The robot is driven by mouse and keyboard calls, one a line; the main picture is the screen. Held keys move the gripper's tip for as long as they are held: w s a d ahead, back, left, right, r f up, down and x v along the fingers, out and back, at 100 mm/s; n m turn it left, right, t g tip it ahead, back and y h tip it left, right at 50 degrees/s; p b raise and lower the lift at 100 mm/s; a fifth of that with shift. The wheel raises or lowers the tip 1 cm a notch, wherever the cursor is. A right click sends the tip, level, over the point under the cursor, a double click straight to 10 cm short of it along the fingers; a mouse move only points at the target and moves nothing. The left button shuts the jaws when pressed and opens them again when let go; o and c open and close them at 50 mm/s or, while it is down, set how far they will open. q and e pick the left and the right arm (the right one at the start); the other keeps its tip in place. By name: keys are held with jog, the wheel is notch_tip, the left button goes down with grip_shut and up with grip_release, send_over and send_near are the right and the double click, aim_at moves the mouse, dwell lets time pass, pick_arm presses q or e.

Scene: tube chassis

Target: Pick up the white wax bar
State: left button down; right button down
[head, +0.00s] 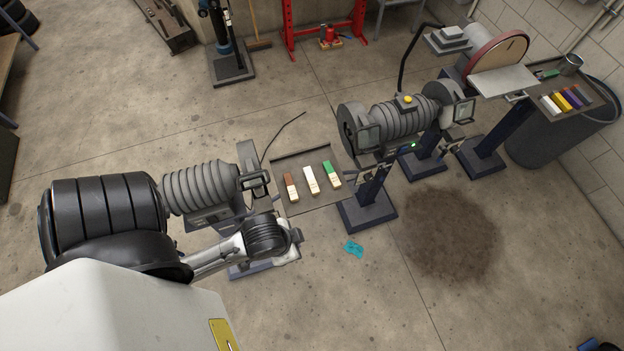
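The white wax bar (311,179) lies on a grey tray (292,164) between a brown-topped bar (291,187) and a green-topped bar (331,174). It is fully visible and nothing touches it. One arm comes in from the left, and its wrist end, with my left gripper (292,247), is below and left of the tray, apart from the bars. Its fingers cannot be made out, so I cannot tell whether they are open. My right gripper is not in view.
A grey ribbed grinder (200,187) stands left of the tray, and another with a yellow button (400,118) stands right. A second tray at far right holds several coloured bars (566,98). A teal cloth (353,249) lies on the floor near a dark stain (452,235).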

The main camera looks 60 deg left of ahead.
pick_arm(q)
jog(key=c, duration=1.9)
grip_release()
jog(key=o, duration=1.3)
jog(key=shift+c, duration=0.2)
jog(key=shift+f, duration=0.1)
